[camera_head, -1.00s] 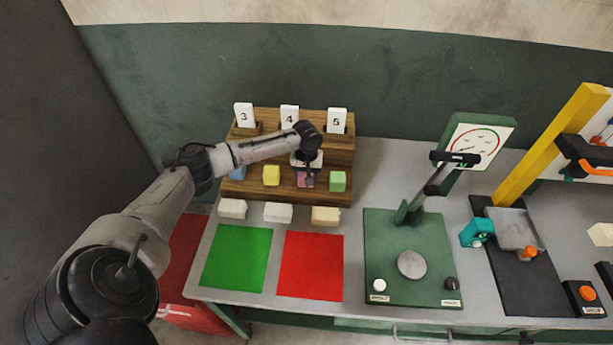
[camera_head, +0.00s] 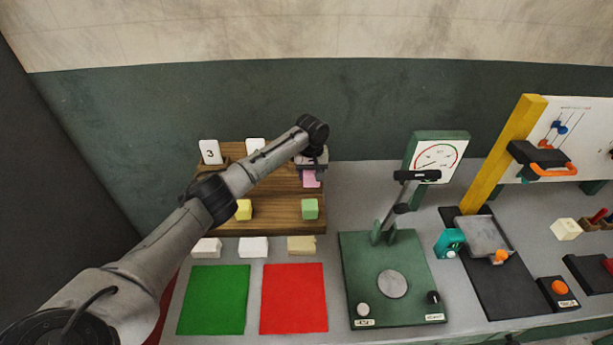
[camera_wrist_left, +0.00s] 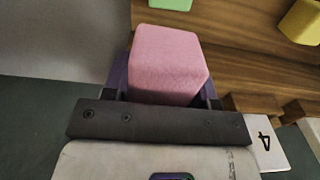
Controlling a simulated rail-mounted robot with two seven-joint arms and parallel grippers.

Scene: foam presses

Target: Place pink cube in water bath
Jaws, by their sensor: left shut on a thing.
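The pink cube (camera_head: 310,178) is held by my left gripper (camera_head: 311,172), raised above the wooden rack in the head view. In the left wrist view the pink cube (camera_wrist_left: 169,64) sits between the fingers, with its top and one side showing. My left gripper is shut on it. The wooden rack (camera_head: 275,213) below holds a yellow cube (camera_head: 243,210) and a green cube (camera_head: 310,209). I cannot make out a water bath in these frames. My right gripper is not in view.
Number cards, including card 3 (camera_head: 210,152), stand at the rack's back. Pale blocks (camera_head: 253,247) lie before it, then green (camera_head: 213,300) and red (camera_head: 293,298) mats. A green press (camera_head: 392,275) with a dial (camera_head: 437,157) and a yellow-post stand (camera_head: 503,155) are to the right.

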